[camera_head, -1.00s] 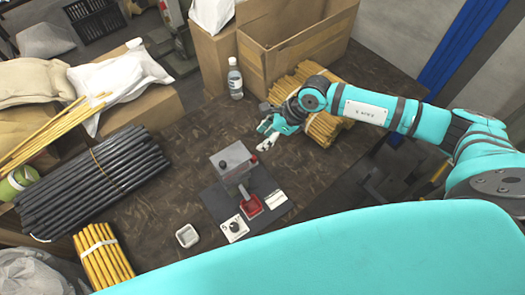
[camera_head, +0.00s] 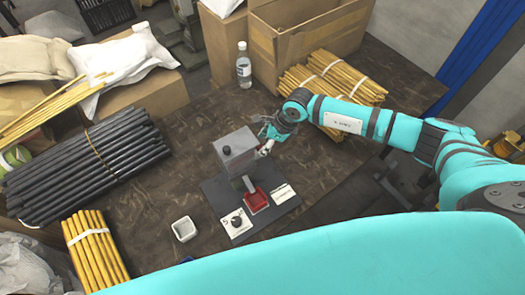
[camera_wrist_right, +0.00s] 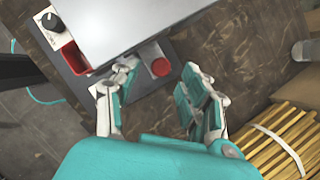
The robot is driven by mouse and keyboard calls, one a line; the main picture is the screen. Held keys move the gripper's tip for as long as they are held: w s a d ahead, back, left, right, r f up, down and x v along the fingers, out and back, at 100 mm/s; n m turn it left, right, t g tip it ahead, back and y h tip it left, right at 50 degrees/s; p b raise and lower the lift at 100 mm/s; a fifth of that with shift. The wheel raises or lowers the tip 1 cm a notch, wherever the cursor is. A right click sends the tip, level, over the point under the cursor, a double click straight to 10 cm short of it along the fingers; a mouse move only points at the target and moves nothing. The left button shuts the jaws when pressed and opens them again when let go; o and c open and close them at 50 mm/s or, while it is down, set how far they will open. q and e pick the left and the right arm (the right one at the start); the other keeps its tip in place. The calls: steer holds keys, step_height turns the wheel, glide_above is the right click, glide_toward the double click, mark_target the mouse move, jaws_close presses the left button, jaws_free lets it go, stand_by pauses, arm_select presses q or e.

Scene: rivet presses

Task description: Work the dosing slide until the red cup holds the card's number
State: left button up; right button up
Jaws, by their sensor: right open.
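My right gripper (camera_head: 266,146) is at the hopper's right side. In the wrist view its open fingers (camera_wrist_right: 158,80) point toward a round red knob (camera_wrist_right: 161,67), which shows between the fingertips; contact cannot be told. My left gripper is out of view.
A white plate with a black dial (camera_head: 236,222) is left of the cup. A small white dish (camera_head: 184,229) stands further left. A bottle (camera_head: 243,65) and yellow rods (camera_head: 330,75) are behind. Black rods (camera_head: 85,165) lie left.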

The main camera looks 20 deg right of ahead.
steer(key=shift+b+x, duration=0.5)
steer(key=shift+x, duration=0.7)
jaws_close()
